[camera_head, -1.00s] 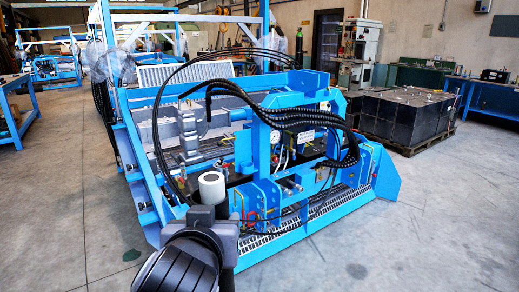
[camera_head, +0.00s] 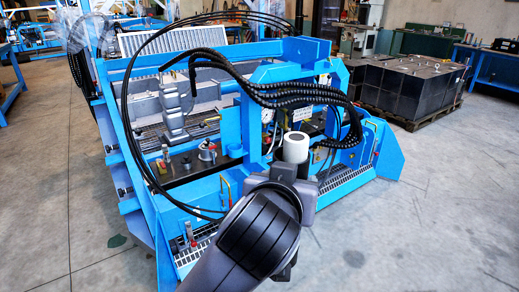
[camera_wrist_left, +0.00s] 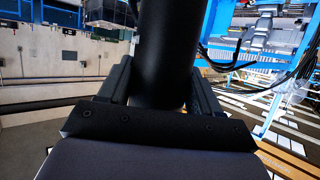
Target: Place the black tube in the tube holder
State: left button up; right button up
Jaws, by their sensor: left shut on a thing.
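My left gripper (camera_head: 294,174), at the end of the arm in the lower middle of the head view, is shut on the black tube. In the left wrist view the thick, dark tube (camera_wrist_left: 166,50) stands between the two fingers and runs out of the top of the picture. In the head view a pale cylinder end (camera_head: 296,147) shows just above the gripper and looks like the tube's end. The gripper is in front of the blue machine (camera_head: 190,222). I cannot make out which part is the tube holder. My right gripper is not in view.
A bundle of black ribbed hoses (camera_head: 290,93) arches over the machine close behind the gripper. A thin black hose loop (camera_head: 122,100) hangs at its left. Dark blocks (camera_head: 405,88) on a pallet stand at back right. The floor (camera_head: 440,220) at right is clear.

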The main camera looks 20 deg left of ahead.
aim_at(235, 154)
jog(key=i+z, duration=0.4)
jog(key=i, duration=0.35)
jog(key=i+z, duration=0.1)
jog(key=i, duration=0.7)
jog(key=i+u, duration=0.4)
jog(key=i, duration=0.15)
jog(key=u, duration=1)
jog(key=i, duration=0.4)
jog(key=i+j+z, duration=0.1)
jog(key=i, duration=0.3)
